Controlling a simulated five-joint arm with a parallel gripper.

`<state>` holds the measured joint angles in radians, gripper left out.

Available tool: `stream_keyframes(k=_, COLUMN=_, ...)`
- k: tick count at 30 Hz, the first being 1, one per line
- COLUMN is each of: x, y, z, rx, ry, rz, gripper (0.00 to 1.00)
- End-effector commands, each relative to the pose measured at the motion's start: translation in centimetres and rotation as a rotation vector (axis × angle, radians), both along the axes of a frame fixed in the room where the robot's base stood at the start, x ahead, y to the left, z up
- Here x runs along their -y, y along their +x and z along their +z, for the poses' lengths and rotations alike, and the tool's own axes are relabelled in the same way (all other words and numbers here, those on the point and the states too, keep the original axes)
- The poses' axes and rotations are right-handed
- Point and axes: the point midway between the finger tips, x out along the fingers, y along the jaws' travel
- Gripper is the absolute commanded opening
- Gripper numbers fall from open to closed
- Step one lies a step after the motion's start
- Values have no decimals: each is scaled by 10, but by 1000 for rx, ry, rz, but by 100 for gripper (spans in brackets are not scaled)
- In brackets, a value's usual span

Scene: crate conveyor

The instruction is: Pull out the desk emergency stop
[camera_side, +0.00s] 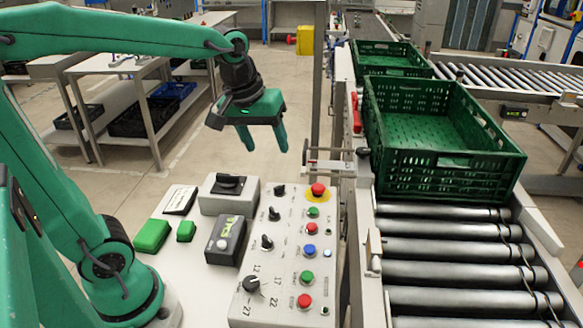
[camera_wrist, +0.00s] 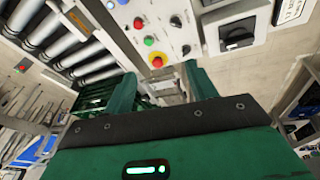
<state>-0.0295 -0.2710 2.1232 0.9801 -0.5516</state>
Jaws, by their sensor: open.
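The emergency stop (camera_side: 318,189) is a red mushroom button on a yellow disc, at the top right of the grey control panel (camera_side: 262,300). In the wrist view the red button (camera_wrist: 157,62) shows just beyond the gap between my fingers. My gripper (camera_side: 265,146) is green, open and empty. It hangs above and behind the far edge of the panel, up and left of the button in the side view, and apart from it. In the wrist view my fingers (camera_wrist: 158,84) are spread. I cannot tell whether the button is pressed in.
Several coloured buttons and black knobs (camera_side: 251,285) cover the panel. A grey box with a black rotary switch (camera_side: 229,186) and a dark box (camera_side: 226,240) stand to its left. Right of the panel, green crates (camera_side: 450,160) sit on the roller conveyor (camera_side: 450,250). A metal bracket (camera_side: 330,165) lies behind the button.

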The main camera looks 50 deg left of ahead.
Motion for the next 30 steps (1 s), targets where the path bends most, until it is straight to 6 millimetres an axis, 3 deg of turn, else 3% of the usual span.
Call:
stream_keyframes(k=14, x=-13, y=91, z=-34, rx=-136, ry=-105, rz=428, gripper=57)
stream_keyframes(k=24, x=-24, y=148, z=-81, rx=-223, ry=-146, rz=740, gripper=57)
stream_keyframes(k=30, x=-29, y=173, z=-109, rx=-261, ry=-158, rz=896, gripper=57)
